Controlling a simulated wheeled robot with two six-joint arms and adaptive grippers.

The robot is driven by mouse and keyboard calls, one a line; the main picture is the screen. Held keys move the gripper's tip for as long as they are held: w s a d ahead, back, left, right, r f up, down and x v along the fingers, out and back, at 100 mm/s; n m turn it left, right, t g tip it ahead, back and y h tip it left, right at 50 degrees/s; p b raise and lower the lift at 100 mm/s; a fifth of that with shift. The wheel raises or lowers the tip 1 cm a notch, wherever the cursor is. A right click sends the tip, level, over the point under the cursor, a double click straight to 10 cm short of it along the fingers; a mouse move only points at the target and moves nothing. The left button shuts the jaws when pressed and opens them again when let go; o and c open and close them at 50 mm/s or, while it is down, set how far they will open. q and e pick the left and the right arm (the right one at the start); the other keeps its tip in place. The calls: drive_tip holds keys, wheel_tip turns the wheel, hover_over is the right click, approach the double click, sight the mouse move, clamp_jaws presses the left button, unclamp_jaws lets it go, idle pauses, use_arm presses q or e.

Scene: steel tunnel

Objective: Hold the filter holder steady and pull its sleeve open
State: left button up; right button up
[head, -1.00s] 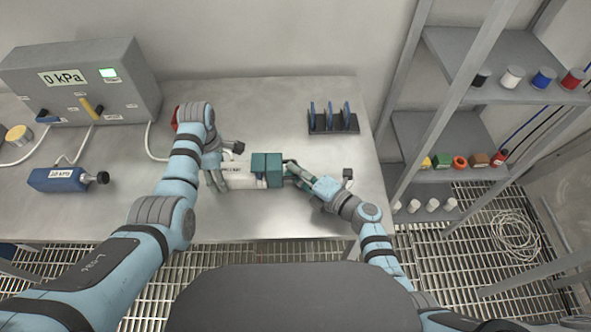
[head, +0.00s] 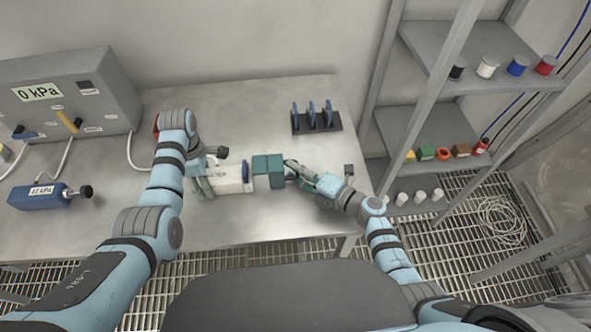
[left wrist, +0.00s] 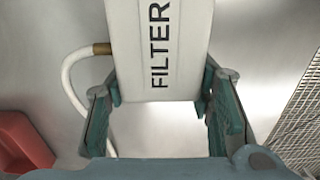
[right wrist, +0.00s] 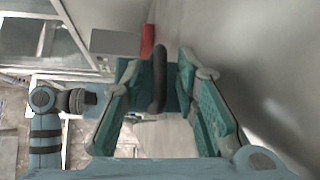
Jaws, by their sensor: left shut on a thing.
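The filter holder is a white body (head: 229,180) with a teal sleeve (head: 268,171) at its right end, lying on the steel bench. White body shows between my left gripper and the sleeve. The left wrist view shows the body (left wrist: 160,40) marked FILTER. My left gripper (left wrist: 160,105) is shut on this body, a finger on each side. My right gripper (right wrist: 158,75) is at the sleeve's right end, its fingers either side of a dark loop handle (right wrist: 158,82). Gaps show beside the handle; whether the fingertips grip it is unclear.
A grey box reading 0 kPa (head: 65,95) and a blue cylinder (head: 40,196) are at left. A rack with blue discs (head: 316,122) stands behind the sleeve. A shelf unit (head: 450,65) stands beyond the bench's right edge.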

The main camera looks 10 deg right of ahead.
drive_tip(key=v, duration=1.2)
use_arm(q)
drive_tip(key=o, duration=1.3)
use_arm(e)
drive_tip(key=shift+f, duration=0.1)
use_arm(q)
drive_tip(key=shift+o, duration=0.2)
